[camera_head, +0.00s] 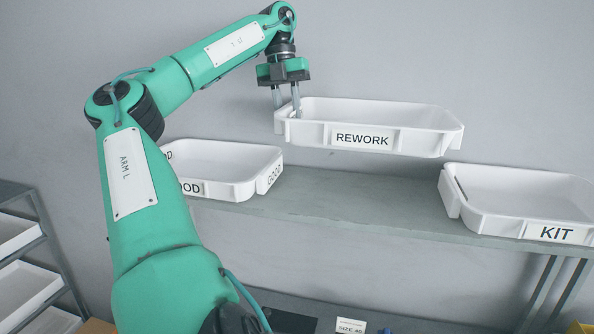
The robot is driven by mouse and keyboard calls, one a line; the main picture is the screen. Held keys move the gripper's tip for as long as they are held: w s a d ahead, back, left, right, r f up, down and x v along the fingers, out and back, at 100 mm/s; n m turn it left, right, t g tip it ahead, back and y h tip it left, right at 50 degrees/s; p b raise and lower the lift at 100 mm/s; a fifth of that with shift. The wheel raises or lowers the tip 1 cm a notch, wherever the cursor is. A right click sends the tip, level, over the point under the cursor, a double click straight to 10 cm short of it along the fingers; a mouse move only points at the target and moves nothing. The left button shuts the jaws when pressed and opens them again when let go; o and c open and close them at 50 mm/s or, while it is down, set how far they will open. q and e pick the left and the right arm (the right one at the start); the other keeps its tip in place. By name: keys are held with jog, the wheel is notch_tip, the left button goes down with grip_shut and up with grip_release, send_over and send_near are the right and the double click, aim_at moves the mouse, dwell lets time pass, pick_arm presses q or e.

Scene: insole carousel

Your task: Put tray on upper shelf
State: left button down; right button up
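A white tray labelled REWORK (362,140) hangs above the upper shelf (335,193), over the gap between two other trays. My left gripper (286,108) reaches down at the tray's left end. Its two fingers are close to each other with the tray's left wall at them, and the tray is held up clear of the shelf, roughly level. The exact contact of the fingers on the wall is small in the picture. My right gripper is out of view. The inside of the REWORK tray looks empty.
A white tray labelled GOOD (225,188) stands on the shelf's left part, partly behind my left arm. A white tray labelled KIT (520,205) stands at the right. The shelf between them is bare. A side rack (30,245) with white trays is at far left.

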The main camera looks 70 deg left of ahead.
pick_arm(q)
jog(key=a+x, duration=0.1)
jog(key=x, duration=0.3)
jog(key=a+x, duration=0.1)
jog(key=x, duration=0.4)
jog(key=a+p+x, duration=0.1)
jog(key=x, duration=0.3)
jog(key=shift+s+f, duration=0.35)
jog(key=shift+f, duration=0.35)
jog(key=c, duration=1.4)
grip_release()
jog(key=shift+d, duration=0.15)
jog(key=shift+c, duration=0.2)
jog(key=b+v, duration=0.1)
jog(key=v, duration=0.6)
jog(key=shift+r, duration=0.3)
